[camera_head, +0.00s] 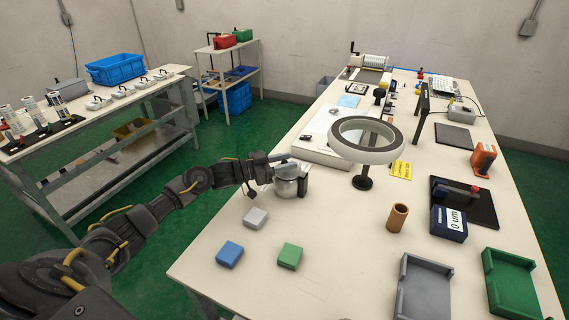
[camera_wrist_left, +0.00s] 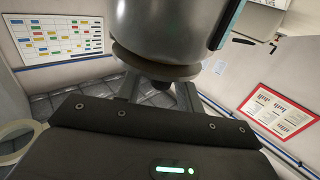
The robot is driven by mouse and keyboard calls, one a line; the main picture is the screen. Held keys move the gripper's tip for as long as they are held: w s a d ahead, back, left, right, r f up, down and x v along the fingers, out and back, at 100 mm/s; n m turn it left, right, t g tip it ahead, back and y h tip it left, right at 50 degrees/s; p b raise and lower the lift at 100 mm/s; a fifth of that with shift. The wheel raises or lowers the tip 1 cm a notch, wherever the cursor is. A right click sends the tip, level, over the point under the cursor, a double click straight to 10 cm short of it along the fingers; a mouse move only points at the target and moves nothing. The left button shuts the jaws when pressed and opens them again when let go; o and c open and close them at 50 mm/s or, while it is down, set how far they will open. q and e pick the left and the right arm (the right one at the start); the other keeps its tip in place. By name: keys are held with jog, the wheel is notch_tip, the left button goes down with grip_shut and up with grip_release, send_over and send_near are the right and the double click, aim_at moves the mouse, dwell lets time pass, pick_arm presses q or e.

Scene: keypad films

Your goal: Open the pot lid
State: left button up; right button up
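The silver pot (camera_head: 287,188) stands on the left edge of the long table, with a dark handle on its right side. Its lid (camera_head: 288,171) is on top, partly hidden by my left gripper (camera_head: 272,163). In the left wrist view the pot (camera_wrist_left: 170,25) fills the top centre, with the tan lid rim (camera_wrist_left: 150,66) and dark lid knob (camera_wrist_left: 160,74) below it. My left gripper's two fingers (camera_wrist_left: 159,92) stand apart, one on each side of the knob; contact with it is not clear. My right gripper is not in view.
A ring-shaped lamp (camera_head: 367,150) stands right of the pot. White, blue (camera_head: 229,253) and green (camera_head: 290,255) blocks lie in front of it. A brown cylinder (camera_head: 398,217) and grey (camera_head: 424,290) and green trays (camera_head: 511,285) are further right. The tabletop between is clear.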

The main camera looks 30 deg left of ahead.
pick_arm(q)
jog(key=shift+c, duration=0.4)
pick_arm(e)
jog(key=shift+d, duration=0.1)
pick_arm(q)
grip_shut()
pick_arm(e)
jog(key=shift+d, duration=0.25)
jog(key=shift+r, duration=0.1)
